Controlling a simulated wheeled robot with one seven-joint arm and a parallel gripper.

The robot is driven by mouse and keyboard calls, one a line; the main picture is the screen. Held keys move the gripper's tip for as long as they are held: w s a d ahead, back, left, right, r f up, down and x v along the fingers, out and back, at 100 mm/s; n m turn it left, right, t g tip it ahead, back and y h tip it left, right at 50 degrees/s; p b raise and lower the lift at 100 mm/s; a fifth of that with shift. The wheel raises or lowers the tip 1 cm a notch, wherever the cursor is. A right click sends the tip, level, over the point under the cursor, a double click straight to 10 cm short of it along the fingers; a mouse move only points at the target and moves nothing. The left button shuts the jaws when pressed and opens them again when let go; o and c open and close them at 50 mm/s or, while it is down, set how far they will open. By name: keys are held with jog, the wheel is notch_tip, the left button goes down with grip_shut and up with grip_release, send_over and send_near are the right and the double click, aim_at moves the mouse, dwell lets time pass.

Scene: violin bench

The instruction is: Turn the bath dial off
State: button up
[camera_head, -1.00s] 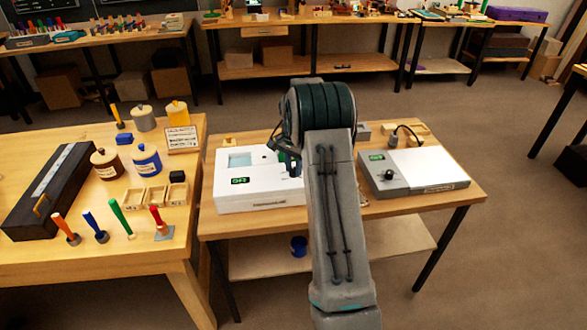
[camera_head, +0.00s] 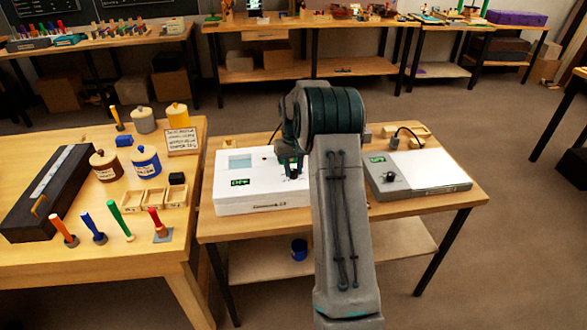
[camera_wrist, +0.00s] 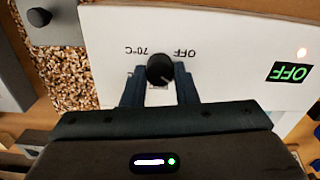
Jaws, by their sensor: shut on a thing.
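The bath is a white box (camera_head: 250,203) on the middle table, with a green display (camera_head: 240,182). In the wrist view the bath's white face (camera_wrist: 235,35) shows a black dial (camera_wrist: 160,68) between upside-down 70°C and OFF labels. The OFF label is at the dial's right, and the exact pointer direction is hard to tell. The green display reads OFF in the wrist view (camera_wrist: 290,72), beside a small lit lamp. My gripper (camera_wrist: 160,85) is shut on the dial, one finger on each side. In the head view my gripper (camera_head: 291,168) is over the bath's right part, and my arm hides part of its right side.
A grey hotplate-like device (camera_head: 390,180) with a white top stands right of my arm. Jars, small trays and coloured-handled tools crowd the left table (camera_head: 120,260). A blue cup (camera_head: 299,249) stands on the lower shelf. Floor at the right is open.

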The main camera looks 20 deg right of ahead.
aim_at(293, 171)
jog(key=n, duration=0.6)
jog(key=shift+r, duration=0.15)
jog(key=n+p, duration=0.1)
jog(key=n, duration=0.6)
jog(key=shift+n, duration=0.3)
jog(key=o, duration=1)
notch_tip(293, 171, up, 14)
jog(key=shift+a+f+b, duration=0.1)
jog(key=shift+f+b, duration=0.05)
jog(key=shift+b, duration=0.3)
